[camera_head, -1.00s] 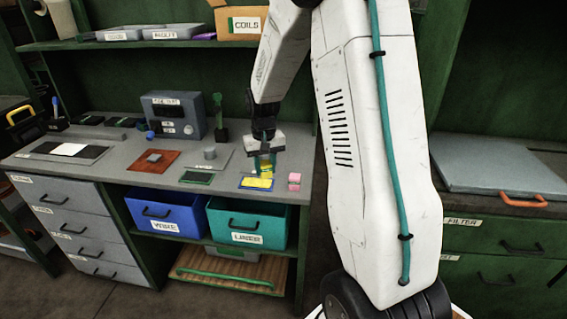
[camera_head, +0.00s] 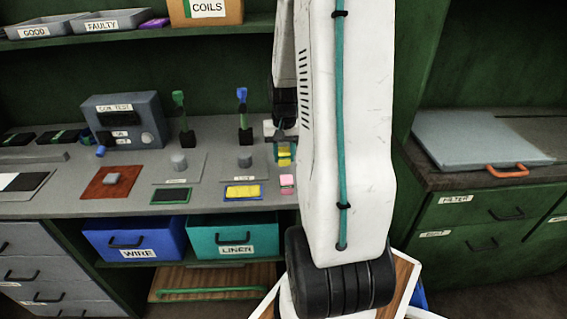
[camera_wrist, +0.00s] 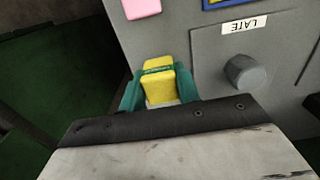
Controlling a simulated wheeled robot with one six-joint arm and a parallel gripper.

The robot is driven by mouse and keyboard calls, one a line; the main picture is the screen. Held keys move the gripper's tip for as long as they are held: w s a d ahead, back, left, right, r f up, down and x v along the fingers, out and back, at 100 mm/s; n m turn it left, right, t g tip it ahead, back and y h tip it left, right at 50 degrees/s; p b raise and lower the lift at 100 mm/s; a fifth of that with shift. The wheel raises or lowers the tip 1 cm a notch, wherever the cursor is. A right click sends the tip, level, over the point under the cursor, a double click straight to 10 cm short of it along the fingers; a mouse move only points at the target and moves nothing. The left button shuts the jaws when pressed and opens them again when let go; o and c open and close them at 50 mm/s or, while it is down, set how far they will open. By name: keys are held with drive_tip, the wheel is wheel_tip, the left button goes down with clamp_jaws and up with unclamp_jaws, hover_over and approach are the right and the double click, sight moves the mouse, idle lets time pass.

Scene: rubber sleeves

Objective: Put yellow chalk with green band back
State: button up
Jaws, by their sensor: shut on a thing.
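The yellow chalk with a green band (camera_wrist: 159,82) is held between the teal fingers of my gripper (camera_wrist: 160,92) in the wrist view. In the head view my gripper (camera_head: 284,152) is partly hidden behind my arm, with the yellow chalk (camera_head: 285,158) showing between its fingers near the right end of the bench. A flat yellow pad in a blue frame (camera_head: 243,192) lies on the bench to the left of it. A pink block (camera_head: 287,181) sits at the bench's front right; it also shows in the wrist view (camera_wrist: 142,8).
Grey pegs (camera_head: 245,160) stand on labelled plates; one plate reads LATE in the wrist view (camera_wrist: 245,25). Upright tools with green and blue tops (camera_head: 243,110) stand behind. A blue WIRE bin (camera_head: 135,240) and teal LINER bin (camera_head: 235,237) sit below the bench.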

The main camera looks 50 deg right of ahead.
sight(285, 163)
drive_tip(key=shift+f, duration=1.75)
drive_tip(key=shift+f, duration=0.1)
drive_tip(key=o, duration=0.9)
drive_tip(key=shift+o, duration=0.2)
